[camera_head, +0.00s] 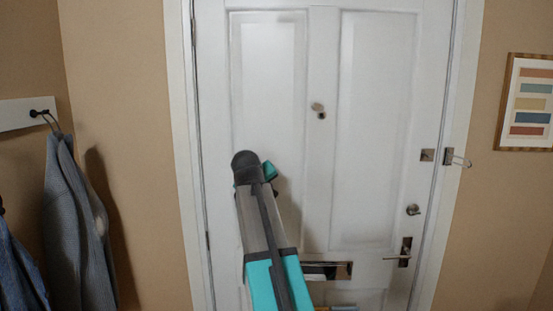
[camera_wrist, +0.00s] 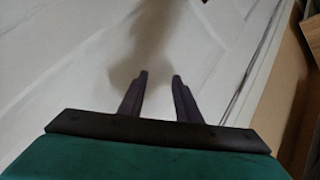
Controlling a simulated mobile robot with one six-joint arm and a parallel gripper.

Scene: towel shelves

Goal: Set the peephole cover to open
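The peephole cover (camera_head: 317,106) is a small round metal piece on the upper middle of the white door (camera_head: 320,190). A small dark spot shows just below and right of it; it is too small to tell surely whether this is the bare peephole. My gripper (camera_wrist: 160,77) is open and empty in the wrist view, its two dark fingers apart in front of the white door surface. The peephole cover does not show in the wrist view. In the head view my arm is below and left of the cover, and my gripper's fingers cannot be made out.
The door carries a mail slot (camera_head: 327,270), a lever handle (camera_head: 402,252), a round lock (camera_head: 413,210) and a latch (camera_head: 428,155) on its right side. Coats (camera_head: 75,220) hang at left. A framed picture (camera_head: 528,103) hangs at right.

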